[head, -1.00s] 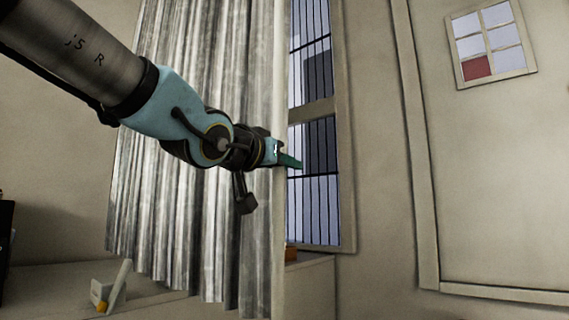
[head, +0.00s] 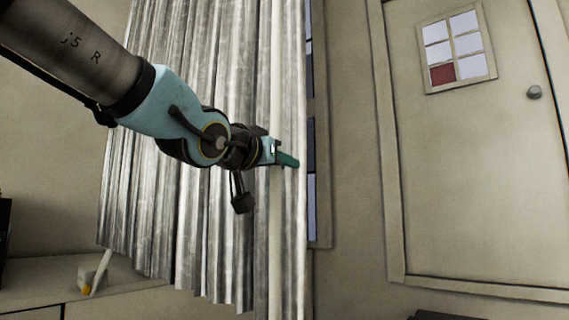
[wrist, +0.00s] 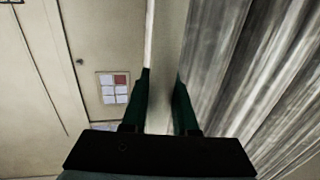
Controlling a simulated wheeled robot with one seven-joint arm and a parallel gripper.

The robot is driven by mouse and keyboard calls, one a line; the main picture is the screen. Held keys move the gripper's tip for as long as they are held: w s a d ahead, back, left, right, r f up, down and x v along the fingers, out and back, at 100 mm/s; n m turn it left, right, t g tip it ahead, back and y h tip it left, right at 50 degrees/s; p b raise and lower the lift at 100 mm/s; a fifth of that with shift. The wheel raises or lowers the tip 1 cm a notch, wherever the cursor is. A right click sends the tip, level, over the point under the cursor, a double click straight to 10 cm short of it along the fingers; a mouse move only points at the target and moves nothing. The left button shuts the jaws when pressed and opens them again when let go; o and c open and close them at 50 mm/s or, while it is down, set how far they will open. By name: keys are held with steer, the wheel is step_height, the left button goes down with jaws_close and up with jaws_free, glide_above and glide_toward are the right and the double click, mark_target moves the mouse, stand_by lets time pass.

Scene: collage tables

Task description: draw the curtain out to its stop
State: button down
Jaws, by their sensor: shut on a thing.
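The grey-white streaked curtain (head: 190,220) hangs in folds across most of the window. A pale plain strip (head: 275,250) runs down it near its right edge. My gripper (head: 288,160) is at this strip, at about mid-height in the head view. In the wrist view my gripper (wrist: 161,100) has one green finger on each side of the pale strip (wrist: 163,60), shut on it. The streaked folds (wrist: 250,70) lie to the right there. A narrow piece of the window (head: 311,190) shows right of the curtain.
A low cabinet (head: 40,285) with small items (head: 95,275) is at lower left. A dark object shows at the bottom edge.

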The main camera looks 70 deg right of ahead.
steer(key=shift+s+r, duration=0.15)
steer(key=shift+s, duration=0.2)
steer(key=c, duration=1)
jaws_free()
steer(key=shift+s, duration=0.1)
steer(key=o, duration=0.3)
steer(key=shift+w+a, duration=0.1)
steer(key=shift+w, duration=0.1)
steer(key=w+a+p, duration=0.1)
steer(key=a, duration=0.9)
steer(key=shift+w+a+p, duration=0.3)
steer(key=shift+w, duration=0.1)
